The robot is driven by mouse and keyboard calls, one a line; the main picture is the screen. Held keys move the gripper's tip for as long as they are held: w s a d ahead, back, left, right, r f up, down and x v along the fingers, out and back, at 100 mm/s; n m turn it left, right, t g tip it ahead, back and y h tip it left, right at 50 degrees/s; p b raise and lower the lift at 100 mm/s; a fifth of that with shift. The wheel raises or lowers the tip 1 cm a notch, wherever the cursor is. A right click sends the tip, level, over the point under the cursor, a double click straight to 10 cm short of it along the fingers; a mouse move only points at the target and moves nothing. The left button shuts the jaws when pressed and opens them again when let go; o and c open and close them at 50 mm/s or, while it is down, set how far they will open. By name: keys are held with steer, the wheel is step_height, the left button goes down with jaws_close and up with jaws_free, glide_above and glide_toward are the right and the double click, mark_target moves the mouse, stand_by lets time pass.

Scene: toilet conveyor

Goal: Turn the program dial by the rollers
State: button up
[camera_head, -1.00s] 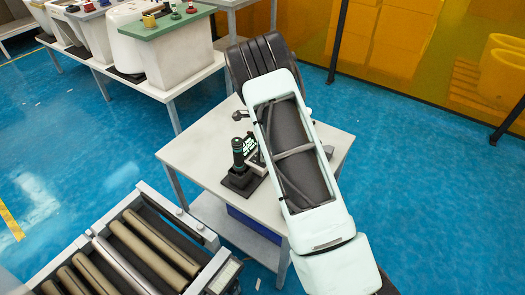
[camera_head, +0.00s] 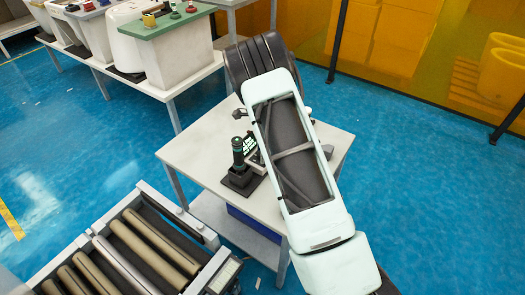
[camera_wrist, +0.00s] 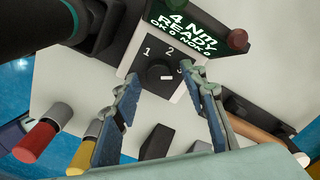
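The program dial (camera_wrist: 160,77) is a round black knob on a dark panel with white numbers 1, 2 and 3, seen in the wrist view. Its white mark points right, towards the 3, which one finger partly covers. My gripper (camera_wrist: 158,84) is open, with one fingertip on each side of the dial. I cannot tell whether either finger touches it. In the head view my arm hides the gripper and the dial. The small display (camera_head: 250,144) beside the dial shows there, and in the wrist view it reads 4 Nm READY.
A dark tool with a green band (camera_head: 239,155) stands upright on the white table (camera_head: 202,162). A green button (camera_wrist: 207,10) and red button (camera_wrist: 238,40) sit above the display. Red (camera_wrist: 35,142) and yellow (camera_wrist: 82,157) handles lie nearby. Conveyor rollers (camera_head: 150,245) are at lower left.

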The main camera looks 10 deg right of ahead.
steer(key=shift+r, duration=0.1)
step_height(320, 180, up, 12)
stand_by(0.5)
